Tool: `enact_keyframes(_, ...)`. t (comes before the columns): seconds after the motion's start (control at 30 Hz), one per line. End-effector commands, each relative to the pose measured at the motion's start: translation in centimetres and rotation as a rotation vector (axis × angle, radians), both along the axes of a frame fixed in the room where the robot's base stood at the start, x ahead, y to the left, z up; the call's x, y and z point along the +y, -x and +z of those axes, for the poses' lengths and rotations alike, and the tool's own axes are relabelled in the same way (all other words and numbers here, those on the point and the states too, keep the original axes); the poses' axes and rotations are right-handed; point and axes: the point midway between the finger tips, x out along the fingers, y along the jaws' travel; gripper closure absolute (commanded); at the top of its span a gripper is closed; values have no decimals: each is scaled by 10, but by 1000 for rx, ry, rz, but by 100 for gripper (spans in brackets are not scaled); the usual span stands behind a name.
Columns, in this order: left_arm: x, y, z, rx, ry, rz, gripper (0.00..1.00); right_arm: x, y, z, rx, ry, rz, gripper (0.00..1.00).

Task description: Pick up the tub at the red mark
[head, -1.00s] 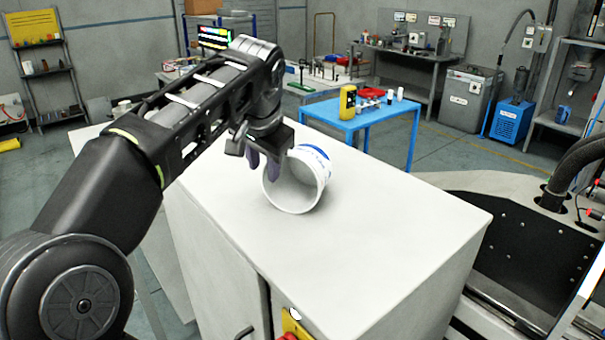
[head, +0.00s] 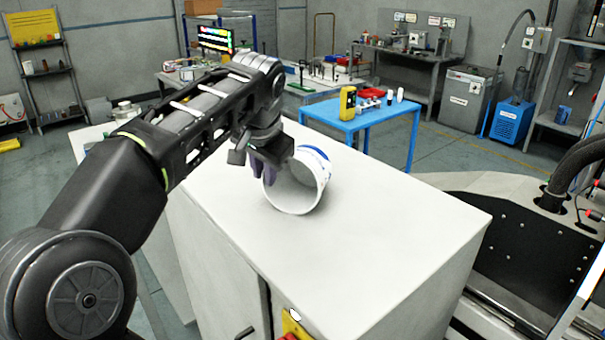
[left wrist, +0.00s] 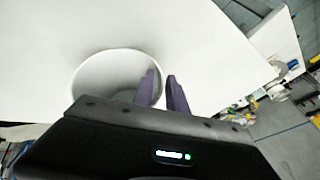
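A white tub (head: 296,190) with a blue band on its outside lies tilted on its side on the white cabinet top (head: 370,230), its mouth facing the front. My left gripper (head: 264,172) is at the tub's left rim. In the left wrist view the tub (left wrist: 100,80) shows beyond the gripper (left wrist: 162,80). One purple finger overlaps the tub's mouth and the other is just outside the rim. A narrow gap shows between the fingers; whether they touch the wall is unclear. I see no red mark on the tub. My right gripper is not in view.
The cabinet top is clear in front and to the right of the tub. A blue table (head: 355,118) with a yellow device (head: 347,101) and small items stands behind. A dark machine bed (head: 515,265) lies at the right.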

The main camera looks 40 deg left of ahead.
Motion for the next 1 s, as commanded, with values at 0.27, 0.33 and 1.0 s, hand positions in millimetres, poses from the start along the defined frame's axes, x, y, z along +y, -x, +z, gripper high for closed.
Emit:
enact_keyframes(0.27, 0, 0, 0, 0, 0, 0, 100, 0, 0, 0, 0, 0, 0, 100)
enact_keyframes(0.33, 0, 0, 0, 0, 0, 0, 100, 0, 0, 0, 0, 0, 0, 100)
enact_keyframes(1.0, 0, -1, 15, -1, 0, -2, 100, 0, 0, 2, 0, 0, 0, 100)
